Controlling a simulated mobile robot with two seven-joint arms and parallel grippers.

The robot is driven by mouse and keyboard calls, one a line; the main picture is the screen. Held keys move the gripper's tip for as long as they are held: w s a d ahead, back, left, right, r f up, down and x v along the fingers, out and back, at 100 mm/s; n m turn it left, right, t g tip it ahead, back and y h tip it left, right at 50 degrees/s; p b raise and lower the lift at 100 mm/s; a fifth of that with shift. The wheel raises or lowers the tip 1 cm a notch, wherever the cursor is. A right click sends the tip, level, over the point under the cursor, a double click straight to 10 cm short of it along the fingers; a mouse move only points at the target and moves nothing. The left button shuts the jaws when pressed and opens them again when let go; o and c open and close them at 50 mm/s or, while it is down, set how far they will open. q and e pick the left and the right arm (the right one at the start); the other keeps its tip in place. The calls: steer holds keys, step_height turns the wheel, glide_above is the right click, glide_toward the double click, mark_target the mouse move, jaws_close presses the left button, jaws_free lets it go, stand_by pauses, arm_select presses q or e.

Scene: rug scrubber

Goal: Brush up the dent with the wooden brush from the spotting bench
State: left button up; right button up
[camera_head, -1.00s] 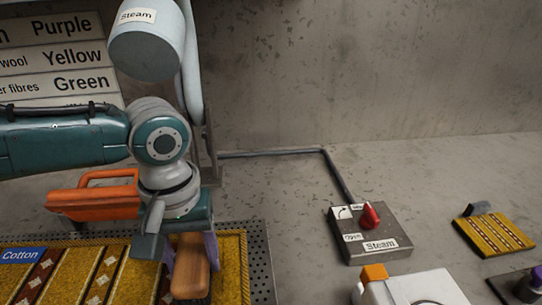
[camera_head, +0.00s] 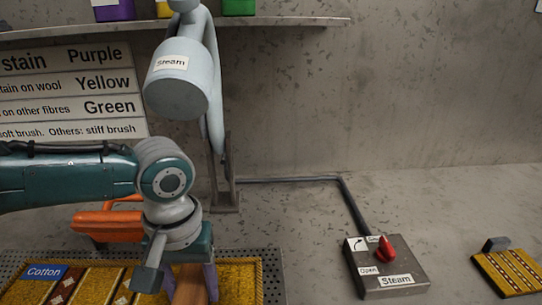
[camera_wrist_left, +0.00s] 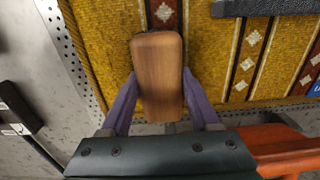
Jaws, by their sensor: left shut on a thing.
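My left gripper (camera_head: 190,281) is shut on the wooden brush (camera_head: 188,292), with a purple finger on each side of it. In the left wrist view the gripper (camera_wrist_left: 158,96) holds the brush's brown wooden body (camera_wrist_left: 158,65) over the yellow patterned rug (camera_wrist_left: 215,50). The bristles are hidden, and I cannot tell whether they touch the pile. In the head view the rug (camera_head: 246,283) lies at the bottom left and carries a blue Cotton label (camera_head: 46,272). I cannot make out the dent. My right gripper is out of view.
A grey steam head (camera_head: 178,88) hangs above and behind my left arm. An orange handled thing (camera_head: 108,226) stands behind the rug. A Steam control box (camera_head: 386,268) with a red knob sits to the right, and a small rug sample (camera_head: 508,271) beyond it. Bench between is clear.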

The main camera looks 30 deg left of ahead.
arm_select(q)
steer(key=shift+w+d, duration=0.4)
steer(key=shift+d, duration=0.3)
steer(key=shift+w+d, duration=0.4)
steer(key=shift+d, duration=0.3)
steer(key=shift+w+d+f, duration=0.1)
steer(key=shift+w+d, duration=0.3)
steer(key=shift+d, duration=0.2)
steer(key=shift+s+a+p, duration=0.3)
steer(key=shift+a+p, duration=0.05)
steer(key=shift+a, duration=0.1)
steer(key=shift+s+a, duration=0.2)
steer(key=shift+a, duration=0.05)
steer(key=shift+s+a+p, duration=0.35)
steer(key=shift+a+p, duration=0.25)
steer(key=shift+p, duration=0.05)
steer(key=shift+s+a, duration=0.15)
steer(key=shift+a, duration=0.1)
steer(key=shift+a, duration=0.1)
